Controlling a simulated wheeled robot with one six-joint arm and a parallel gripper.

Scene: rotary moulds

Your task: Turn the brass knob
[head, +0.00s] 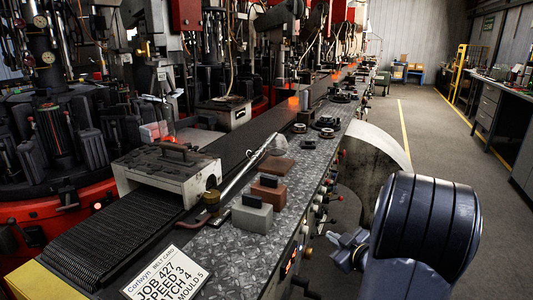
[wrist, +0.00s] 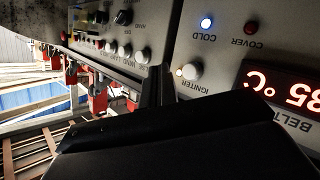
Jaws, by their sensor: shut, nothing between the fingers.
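No clearly brass knob shows in the wrist view. My gripper (head: 336,238) is at the right of the head view, beside the machine's front panel and well apart from that knob.
In the head view, blocks (head: 251,214) sit on the bench top. The floor (head: 440,130) at right is clear.

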